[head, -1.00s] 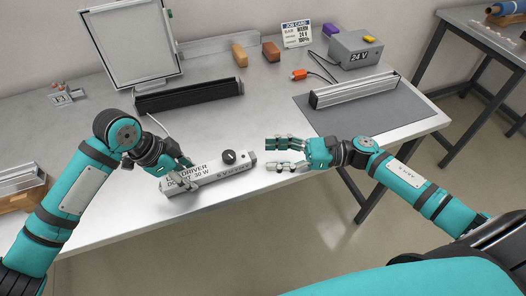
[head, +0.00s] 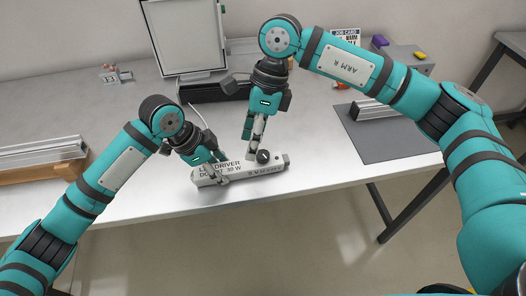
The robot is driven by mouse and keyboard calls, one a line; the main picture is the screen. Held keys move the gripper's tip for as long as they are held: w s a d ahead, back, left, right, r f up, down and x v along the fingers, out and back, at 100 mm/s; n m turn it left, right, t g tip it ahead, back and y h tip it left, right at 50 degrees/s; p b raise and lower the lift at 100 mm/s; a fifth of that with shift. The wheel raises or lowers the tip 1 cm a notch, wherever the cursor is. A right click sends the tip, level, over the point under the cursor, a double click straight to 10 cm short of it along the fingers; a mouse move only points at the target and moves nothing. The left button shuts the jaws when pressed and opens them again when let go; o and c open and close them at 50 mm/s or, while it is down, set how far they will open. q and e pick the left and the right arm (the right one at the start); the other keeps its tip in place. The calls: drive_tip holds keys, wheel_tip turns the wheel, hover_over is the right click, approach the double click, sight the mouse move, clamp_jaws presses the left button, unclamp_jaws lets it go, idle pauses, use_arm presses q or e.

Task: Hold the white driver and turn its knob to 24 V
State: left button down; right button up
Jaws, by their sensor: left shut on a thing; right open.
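The white driver (head: 240,178) lies along the front edge of the table, with "LED DRIVER" lettering on its top. Its black round knob (head: 263,156) stands near the right end; the setting is too small to read. My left gripper (head: 221,178) is shut on the left part of the driver. My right gripper (head: 255,154) is open and points down from above, its fingers at the left side of the knob. I cannot tell whether they touch it. The job card (head: 346,36) at the back is partly hidden by my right arm.
A framed panel (head: 188,35) and a black finned bar (head: 205,94) stand behind the driver. A grey mat (head: 385,145) with a metal profile (head: 372,113) is at right. A grey box (head: 408,66) is partly covered by my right arm. Another profile (head: 40,151) lies at left.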

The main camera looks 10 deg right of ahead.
sight(263, 154)
wheel_tip(263, 154, up, 3)
drive_tip(key=w+d+m+t+h, duration=0.2)
drive_tip(key=w+d+h, duration=0.1)
wheel_tip(263, 154, down, 12)
drive_tip(key=shift+a+r, duration=0.1)
drive_tip(key=shift+r, duration=0.1)
clamp_jaws()
drive_tip(key=n, duration=0.5)
idle(0.5)
unclamp_jaws()
drive_tip(key=shift+r, duration=0.1)
